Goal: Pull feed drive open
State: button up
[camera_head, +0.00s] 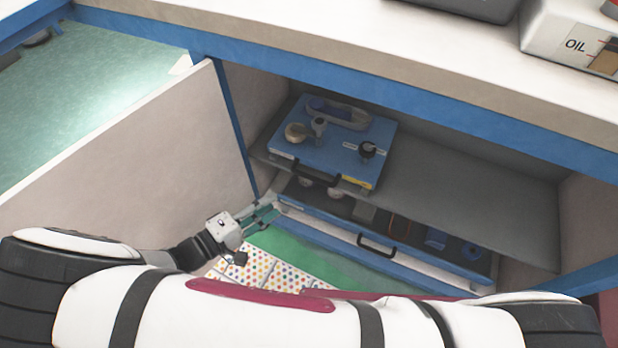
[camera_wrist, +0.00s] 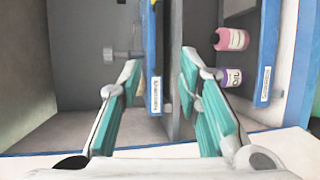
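A blue unit (camera_head: 335,150) with knobs on top, a black front handle (camera_head: 318,172) and small labels sits on the cabinet shelf. Below the shelf is a blue-fronted drawer (camera_head: 340,234) with a black handle (camera_head: 377,245). I cannot read which label names the feed drive. My gripper (camera_head: 268,212) is at the cabinet's left front, low beside the drawer's left end. In the wrist view its teal fingers (camera_wrist: 165,85) are apart and empty. A blue front strip with a label (camera_wrist: 155,85) shows between them; contact cannot be told.
The open cabinet door (camera_head: 130,150) stands to the left. The grey shelf (camera_head: 470,190) is bare right of the unit. A pink bottle (camera_wrist: 232,40) and a purple-labelled one (camera_wrist: 232,77) stand behind the other blue front (camera_wrist: 268,60). A blue-edged worktop (camera_head: 400,90) overhangs the opening.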

jog(key=b+x, duration=0.3)
jog(key=x, duration=1)
jog(key=shift+w+d+f, duration=0.2)
jog(key=shift+c, duration=0.5)
grip_shut()
